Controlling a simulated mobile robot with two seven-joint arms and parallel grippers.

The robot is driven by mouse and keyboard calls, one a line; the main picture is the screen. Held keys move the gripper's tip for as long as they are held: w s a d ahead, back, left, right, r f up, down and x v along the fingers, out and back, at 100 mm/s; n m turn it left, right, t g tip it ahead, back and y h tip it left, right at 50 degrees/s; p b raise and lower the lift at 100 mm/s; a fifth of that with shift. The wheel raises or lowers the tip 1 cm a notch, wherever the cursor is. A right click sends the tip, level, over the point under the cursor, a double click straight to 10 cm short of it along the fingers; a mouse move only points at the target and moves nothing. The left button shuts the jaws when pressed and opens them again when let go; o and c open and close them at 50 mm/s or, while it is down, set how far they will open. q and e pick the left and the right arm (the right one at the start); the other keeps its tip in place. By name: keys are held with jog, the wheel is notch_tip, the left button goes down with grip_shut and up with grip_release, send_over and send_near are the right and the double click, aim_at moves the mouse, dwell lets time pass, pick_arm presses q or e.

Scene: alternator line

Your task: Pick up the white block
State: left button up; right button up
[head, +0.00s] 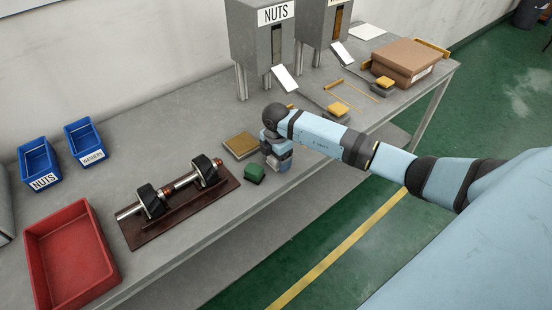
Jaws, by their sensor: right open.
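My right arm reaches in from the right, and my right gripper (279,163) points down over the grey table (190,250) near its front edge. The gripper is open; its fingers are small and partly hidden by the wrist. I cannot make out a white block; the gripper and wrist cover the spot below them. A green block (254,173) lies just left of the gripper. My left gripper is not in view.
A brown-yellow pad (240,145) lies behind the green block. Left are a dark red rack (180,210) with shaft parts, a red bin (70,255) and blue bins (40,164). Grey dispensers (262,50) and a cardboard box (405,62) stand at the back.

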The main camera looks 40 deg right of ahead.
jog(key=c, duration=1)
jog(key=shift+r, duration=0.15)
pick_arm(q)
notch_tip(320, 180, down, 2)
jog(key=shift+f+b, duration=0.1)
jog(key=shift+b, duration=0.9)
pick_arm(e)
notch_tip(320, 180, up, 20)
jog(key=shift+f, duration=0.1)
